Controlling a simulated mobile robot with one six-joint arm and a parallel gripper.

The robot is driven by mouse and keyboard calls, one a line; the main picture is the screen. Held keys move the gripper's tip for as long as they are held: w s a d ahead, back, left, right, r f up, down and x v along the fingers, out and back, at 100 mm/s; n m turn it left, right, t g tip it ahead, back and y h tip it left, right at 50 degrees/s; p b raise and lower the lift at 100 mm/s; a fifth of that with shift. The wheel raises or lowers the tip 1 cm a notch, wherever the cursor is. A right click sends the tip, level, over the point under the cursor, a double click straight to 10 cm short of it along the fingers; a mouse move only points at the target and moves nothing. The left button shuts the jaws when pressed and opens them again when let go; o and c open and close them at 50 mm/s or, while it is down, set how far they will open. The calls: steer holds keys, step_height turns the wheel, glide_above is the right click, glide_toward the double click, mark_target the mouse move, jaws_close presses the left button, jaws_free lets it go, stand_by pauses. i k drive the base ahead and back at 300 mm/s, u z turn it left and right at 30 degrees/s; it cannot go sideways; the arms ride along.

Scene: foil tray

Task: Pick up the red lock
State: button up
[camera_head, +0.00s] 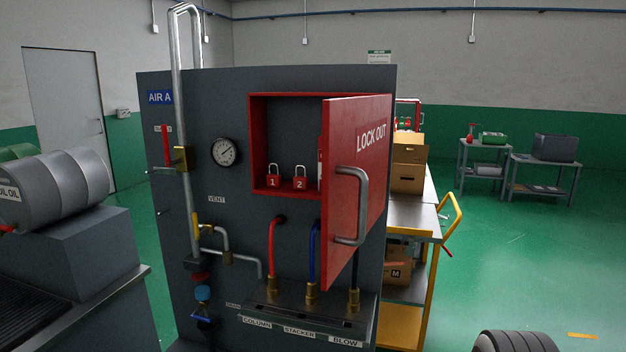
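Two red locks stand upright on the floor of a red-framed lockout box (251,140) in the dark grey panel. The left red lock (273,182) is marked 1, and the right red lock (300,183) is marked 2. Both have metal shackles on top. The red LOCK OUT door (357,200) stands swung open and covers the right part of the box; a sliver of red and white shows beside its edge, too little to tell what it is. My gripper is not in view.
The door's grey handle (359,205) sticks out toward the camera. Pipes and a gauge (223,152) are left of the box, and red, blue and black hoses below. A yellow-framed cart (412,235) stands right. Open green floor (520,255) lies further right.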

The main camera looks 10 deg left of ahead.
mark_target(273, 180)
steer(key=z, duration=3.85)
steer(key=k, duration=2.45)
steer(key=u, duration=1.65)
steer(key=k, duration=0.6)
steer(key=z, duration=0.05)
